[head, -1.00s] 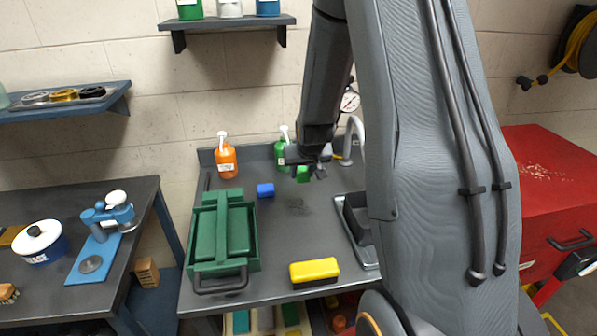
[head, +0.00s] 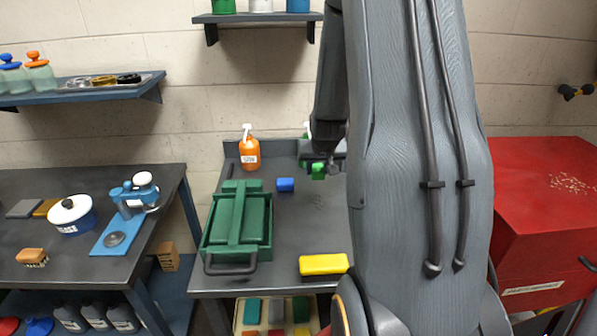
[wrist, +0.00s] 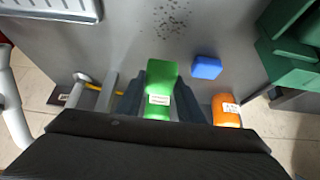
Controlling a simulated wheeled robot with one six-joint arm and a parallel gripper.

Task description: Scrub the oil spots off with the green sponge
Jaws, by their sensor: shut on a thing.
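My gripper (head: 319,166) is shut on the green sponge (head: 318,173), over the back part of the grey workbench (head: 290,240). In the wrist view the sponge (wrist: 161,74) shows between the two fingers. A patch of dark oil spots (wrist: 172,20) lies on the bench top, apart from the sponge. In the head view the spots (head: 318,199) are faint, in front of the sponge. I cannot tell exactly how high the sponge is above the bench.
A blue block (head: 285,184) lies beside the spots. An orange bottle (head: 249,152) stands at the back, a green toolbox (head: 212,240) at the left, a yellow block (head: 324,264) at the front edge. My arm hides the bench's right side.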

